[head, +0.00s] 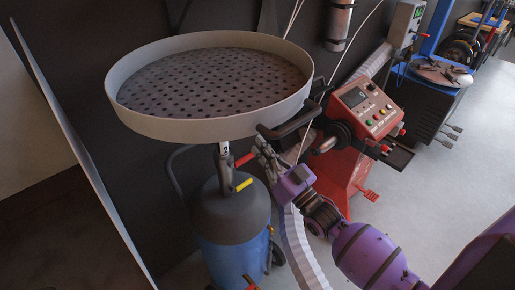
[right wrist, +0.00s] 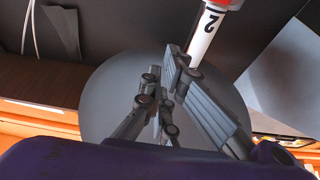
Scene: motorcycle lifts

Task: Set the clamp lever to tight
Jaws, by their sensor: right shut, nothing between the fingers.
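The oil drainer has a wide round pan with a perforated plate (head: 215,80) on a post above a blue tank (head: 232,255) with a dark top. The lever is not clear there. My left gripper is not in view.
The white post (right wrist: 208,30), marked 2, rises close to the fingers. A black handle (head: 290,120) juts from the pan's right side. A red machine (head: 362,110) stands behind my right arm, with a pale ribbed hose (head: 300,250) below the gripper. Open floor lies right.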

